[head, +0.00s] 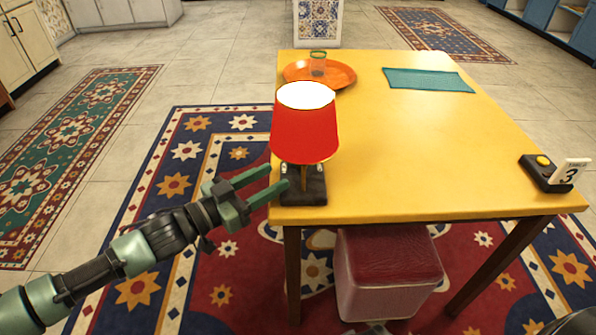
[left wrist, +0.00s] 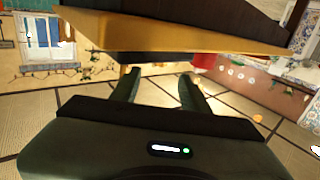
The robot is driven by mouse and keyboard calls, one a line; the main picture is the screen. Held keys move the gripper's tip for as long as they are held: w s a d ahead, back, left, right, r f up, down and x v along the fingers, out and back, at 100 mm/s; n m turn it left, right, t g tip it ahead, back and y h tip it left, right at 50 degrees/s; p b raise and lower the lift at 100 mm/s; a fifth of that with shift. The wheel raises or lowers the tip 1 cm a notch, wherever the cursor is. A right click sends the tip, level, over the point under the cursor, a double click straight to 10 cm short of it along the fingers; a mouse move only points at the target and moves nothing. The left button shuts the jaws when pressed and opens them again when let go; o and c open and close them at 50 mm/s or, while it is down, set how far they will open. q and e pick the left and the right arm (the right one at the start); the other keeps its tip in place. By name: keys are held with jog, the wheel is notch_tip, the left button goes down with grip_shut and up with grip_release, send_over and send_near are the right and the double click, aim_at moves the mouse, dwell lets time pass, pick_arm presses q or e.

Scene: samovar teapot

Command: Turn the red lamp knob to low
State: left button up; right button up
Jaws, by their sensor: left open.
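The lamp (head: 304,130) has a red shade with a bright white top opening. It stands on a dark square base (head: 303,197) at the table's near left corner. Small pale details show on the base at both sides of the stem, but I cannot tell which is the knob or how it is set. My left gripper (head: 278,178) is open and empty, its fingertips close to the left side of the base; contact is unclear. In the left wrist view the two fingers (left wrist: 158,86) are apart, below the table edge in the picture.
The yellow table (head: 420,150) holds an orange plate (head: 340,76) with a glass (head: 318,64), a teal cloth (head: 430,80), and a black box with a yellow button (head: 543,161) beside a number 3 card (head: 571,171). A red-topped stool (head: 390,255) stands under the table.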

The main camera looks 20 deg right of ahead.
aim_at(294, 172)
pick_arm(q)
jog(key=b+x, duration=0.1)
jog(key=x, duration=0.6)
pick_arm(e)
jog(key=r, duration=0.3)
jog(key=shift+w+r, duration=0.15)
jog(key=shift+w, duration=0.2)
pick_arm(q)
grip_shut()
